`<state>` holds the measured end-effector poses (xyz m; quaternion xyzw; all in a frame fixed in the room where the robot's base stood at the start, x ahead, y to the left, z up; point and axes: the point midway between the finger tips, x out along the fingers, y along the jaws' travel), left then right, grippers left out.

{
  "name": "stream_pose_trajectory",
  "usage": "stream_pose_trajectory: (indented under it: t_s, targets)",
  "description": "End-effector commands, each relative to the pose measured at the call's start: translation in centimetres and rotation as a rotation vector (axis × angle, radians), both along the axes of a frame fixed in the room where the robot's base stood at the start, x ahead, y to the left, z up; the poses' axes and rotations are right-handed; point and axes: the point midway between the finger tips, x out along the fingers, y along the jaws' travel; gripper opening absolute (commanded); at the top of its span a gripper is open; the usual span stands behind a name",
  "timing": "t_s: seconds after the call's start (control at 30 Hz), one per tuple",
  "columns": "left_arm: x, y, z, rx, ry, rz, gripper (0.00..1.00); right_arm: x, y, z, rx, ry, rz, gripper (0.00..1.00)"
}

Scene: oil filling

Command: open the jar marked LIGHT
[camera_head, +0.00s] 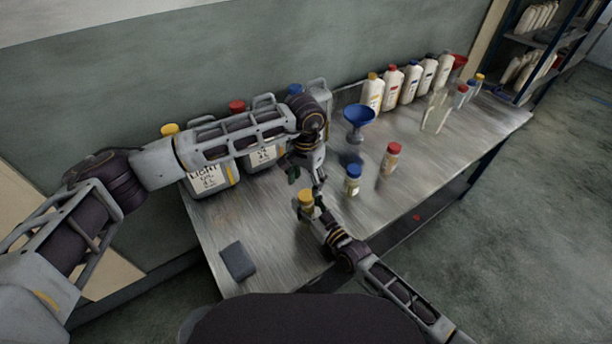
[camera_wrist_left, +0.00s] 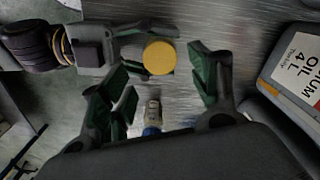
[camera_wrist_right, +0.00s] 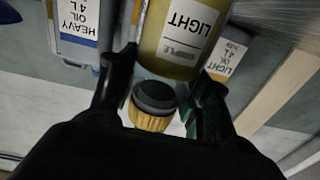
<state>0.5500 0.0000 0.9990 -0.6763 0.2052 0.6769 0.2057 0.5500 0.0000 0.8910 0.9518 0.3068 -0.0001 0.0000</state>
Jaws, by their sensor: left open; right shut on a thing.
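The jar marked LIGHT (camera_wrist_right: 185,35) fills the top of the right wrist view, with yellowish contents. Its yellow lid (camera_head: 306,197) shows in the head view and as a round disc in the left wrist view (camera_wrist_left: 159,57). My right gripper (camera_head: 313,209) is shut on this jar near the front of the table. My left gripper (camera_head: 306,180) is open above the lid, its fingers pointing down. In the left wrist view the lid lies between and beyond the spread fingers. A yellow ridged cap with a dark part (camera_wrist_right: 153,110) shows below the jar; whether the lid is seated is unclear.
A blue-lidded jar (camera_head: 352,182) and a red-lidded jar (camera_head: 391,160) stand to the right. A blue funnel (camera_head: 359,117) is behind them. Large oil canisters (camera_head: 212,182) line the back left, partly behind my left arm. A dark block (camera_head: 238,261) lies front left.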

Motion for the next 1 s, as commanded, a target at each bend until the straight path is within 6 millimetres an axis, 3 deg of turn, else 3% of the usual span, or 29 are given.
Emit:
stream_pose_trajectory:
  t_s: [0.2, 0.5, 0.9, 1.0]
  targets:
    - [-0.1, 0.0, -2.7, 0.0, 0.004, 0.001, 0.61, 0.0, 0.0, 0.0, -0.001, 0.001, 0.0, 0.0]
    - [0.0, 0.0, -5.2, 0.001, 0.001, 0.002, 0.61, 0.0, 0.0, 0.0, -0.001, 0.001, 0.0, 0.0]
    - [0.0, 0.0, -5.7, 0.0, 0.0, 0.001, 0.61, 0.0, 0.0, 0.0, -0.001, 0.001, 0.0, 0.0]
    - [0.0, 0.0, -5.7, 0.0, 0.0, 0.001, 0.51, 0.0, 0.0, 0.0, -0.001, 0.001, 0.0, 0.0]
